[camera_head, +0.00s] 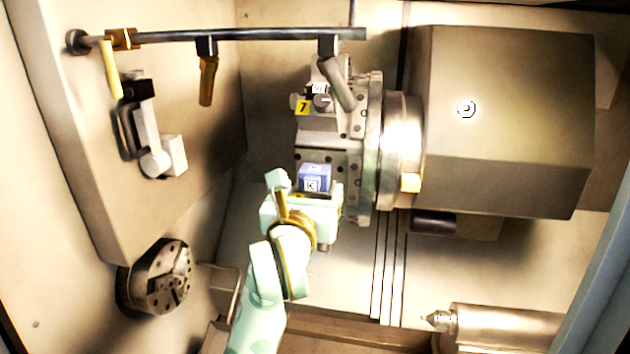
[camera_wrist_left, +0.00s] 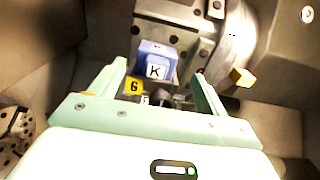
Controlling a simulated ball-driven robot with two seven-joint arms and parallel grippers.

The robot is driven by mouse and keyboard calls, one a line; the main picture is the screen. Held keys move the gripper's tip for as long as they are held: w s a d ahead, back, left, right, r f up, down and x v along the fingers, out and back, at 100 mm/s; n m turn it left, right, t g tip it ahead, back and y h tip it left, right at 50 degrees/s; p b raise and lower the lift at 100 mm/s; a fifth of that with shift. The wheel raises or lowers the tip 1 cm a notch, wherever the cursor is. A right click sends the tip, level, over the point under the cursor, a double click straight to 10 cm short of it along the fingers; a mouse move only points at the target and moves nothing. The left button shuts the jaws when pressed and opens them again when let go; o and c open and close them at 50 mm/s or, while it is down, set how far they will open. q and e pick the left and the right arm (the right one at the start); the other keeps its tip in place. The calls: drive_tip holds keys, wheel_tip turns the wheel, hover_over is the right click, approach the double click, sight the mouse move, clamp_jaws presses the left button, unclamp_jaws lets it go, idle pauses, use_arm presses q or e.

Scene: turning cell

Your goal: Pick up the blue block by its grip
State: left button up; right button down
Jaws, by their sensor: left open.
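The blue block (camera_head: 314,177) sits on the tool turret's face in the head view, with a white label bearing a "K". It also shows in the left wrist view (camera_wrist_left: 157,58), just ahead of the fingers and between their lines. My left gripper (camera_head: 305,190) is open, just below the block in the head view. I cannot tell whether a finger touches the block. The lower part of the block is hidden by the gripper in the head view. My right gripper is not in view.
The turret (camera_head: 350,150) carries a holder with a yellow "7" tag (camera_head: 303,107) above the block. A yellow "6" tag (camera_wrist_left: 134,86) lies near the left finger. A chuck (camera_head: 158,278) is at lower left, a tailstock (camera_head: 490,325) at lower right. A bar (camera_head: 250,35) crosses above.

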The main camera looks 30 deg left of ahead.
sight(311, 183)
use_arm(q)
drive_tip(key=x, duration=0.2)
drive_tip(key=p+x, duration=0.1)
drive_tip(key=x, duration=0.1)
drive_tip(key=shift+a+r, duration=0.1)
drive_tip(key=shift+a, duration=0.2)
drive_tip(key=c, duration=1.2)
drive_tip(key=shift+d+r, duration=0.1)
drive_tip(key=shift+r, duration=0.1)
